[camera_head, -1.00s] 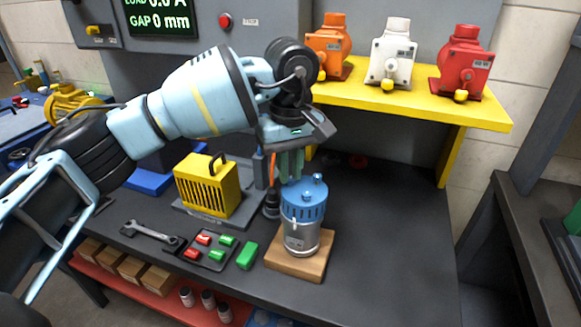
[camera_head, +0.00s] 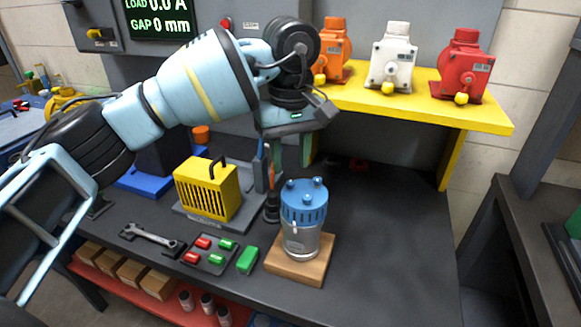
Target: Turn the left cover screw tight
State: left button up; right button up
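The motor (camera_head: 301,238) stands upright on a wooden block (camera_head: 318,262), a silver can with a blue cover (camera_head: 303,203) on top. Small blue screw heads show on the cover; the left cover screw (camera_head: 291,185) is at its left edge. I cannot tell from here how tight it sits. My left gripper (camera_head: 292,158) hangs above the cover with its greenish fingers spread, nothing between them, and a gap between it and the screws. My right gripper is out of view.
A yellow slatted box (camera_head: 207,187) stands left of the motor. A wrench (camera_head: 151,237), a tray (camera_head: 210,264) of red and green pieces and a green block (camera_head: 247,260) lie in front. A yellow shelf (camera_head: 440,106) holds orange, white and red motors.

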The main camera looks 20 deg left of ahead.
aim_at(290, 182)
pick_arm(q)
notch_tip(290, 182, up, 5)
jog(key=shift+f, duration=0.15)
dwell(0.5)
